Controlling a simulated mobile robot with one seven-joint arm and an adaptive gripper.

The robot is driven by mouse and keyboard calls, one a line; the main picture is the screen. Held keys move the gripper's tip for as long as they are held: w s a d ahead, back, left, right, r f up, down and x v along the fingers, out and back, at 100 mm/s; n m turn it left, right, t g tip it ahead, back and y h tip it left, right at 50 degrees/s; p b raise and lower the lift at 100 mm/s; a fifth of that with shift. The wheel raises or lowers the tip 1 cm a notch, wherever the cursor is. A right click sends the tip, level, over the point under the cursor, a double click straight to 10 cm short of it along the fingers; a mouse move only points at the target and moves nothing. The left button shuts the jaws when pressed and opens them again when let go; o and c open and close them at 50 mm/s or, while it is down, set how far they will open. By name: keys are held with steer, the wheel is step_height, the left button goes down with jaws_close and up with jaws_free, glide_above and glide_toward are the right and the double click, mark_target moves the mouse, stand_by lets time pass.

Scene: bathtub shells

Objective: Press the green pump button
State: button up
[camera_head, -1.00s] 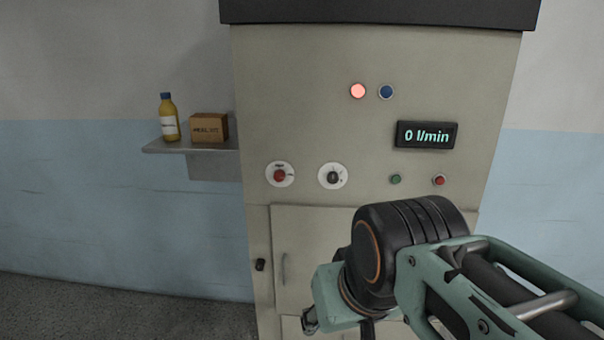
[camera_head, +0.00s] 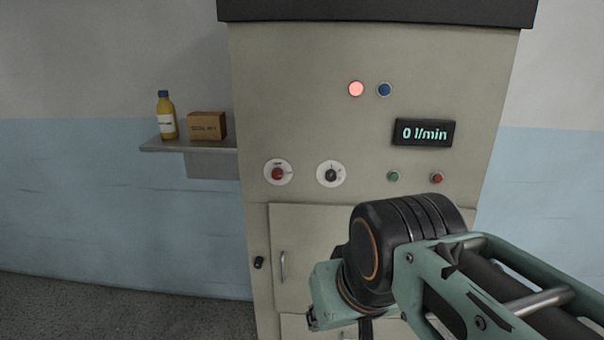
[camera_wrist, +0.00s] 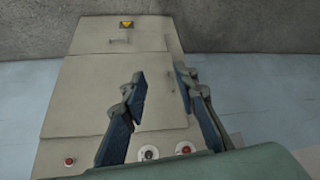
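The small green button (camera_head: 394,176) sits on the beige cabinet's front, below the flow display and left of a red button (camera_head: 437,178). In the wrist view the scene looks upside down. There my gripper (camera_wrist: 160,76) has its two blue-padded fingers apart with nothing between them, in front of the cabinet's lower part. The red button also shows in the wrist view (camera_wrist: 70,161). The green button cannot be made out there; a finger seems to cover its place. In the head view my arm is low and right, below the buttons, and my fingers are mostly hidden.
The cabinet (camera_head: 300,120) has a lit red lamp (camera_head: 356,89), a blue button (camera_head: 384,90), a display reading 0 l/min (camera_head: 424,132), a red knob (camera_head: 278,173) and a black knob (camera_head: 331,174). A shelf (camera_head: 200,148) at left holds a bottle (camera_head: 166,118) and a box (camera_head: 207,126).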

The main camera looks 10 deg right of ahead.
jaws_close()
stand_by(1.2)
